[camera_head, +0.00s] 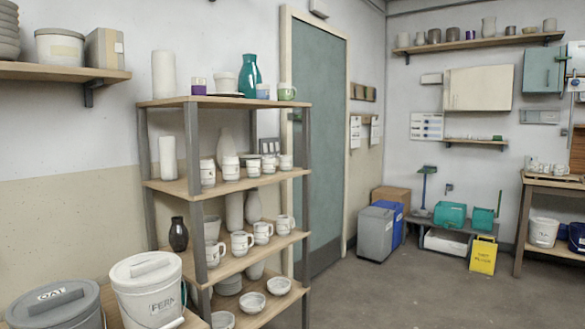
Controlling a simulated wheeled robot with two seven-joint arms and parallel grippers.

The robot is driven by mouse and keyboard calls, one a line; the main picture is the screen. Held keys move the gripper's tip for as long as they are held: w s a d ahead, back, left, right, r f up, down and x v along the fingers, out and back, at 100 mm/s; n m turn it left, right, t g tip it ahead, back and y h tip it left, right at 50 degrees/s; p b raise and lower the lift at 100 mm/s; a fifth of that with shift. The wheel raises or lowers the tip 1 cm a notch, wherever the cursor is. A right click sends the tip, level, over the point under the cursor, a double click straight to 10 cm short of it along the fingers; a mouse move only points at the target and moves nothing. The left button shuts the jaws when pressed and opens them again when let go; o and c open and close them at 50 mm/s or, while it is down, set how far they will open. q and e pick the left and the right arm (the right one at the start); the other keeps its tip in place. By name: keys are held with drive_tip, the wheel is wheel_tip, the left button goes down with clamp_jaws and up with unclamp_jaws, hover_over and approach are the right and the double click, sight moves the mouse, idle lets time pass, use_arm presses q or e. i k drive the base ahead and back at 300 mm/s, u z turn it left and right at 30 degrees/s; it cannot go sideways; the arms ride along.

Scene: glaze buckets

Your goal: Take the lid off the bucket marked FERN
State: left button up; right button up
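The bucket marked FERN (148,302) is white and stands upright at the lower left, on a wooden surface. Its pale lid (142,266) sits on top, with a handle across it. A white bail handle shows low on the bucket's front right. The bucket's bottom is cut off by the frame edge. Neither of my grippers shows in the head view.
A grey bucket with a lid marked OAT (55,303) stands close left of FERN. A dark vase (178,234) stands behind FERN. A shelf rack (222,187) with mugs and bowls is to the right. Open floor (400,295) lies further right.

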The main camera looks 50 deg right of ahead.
sight(151, 268)
drive_tip(key=z, duration=2.4)
drive_tip(key=i, duration=2)
drive_tip(key=u, duration=1.45)
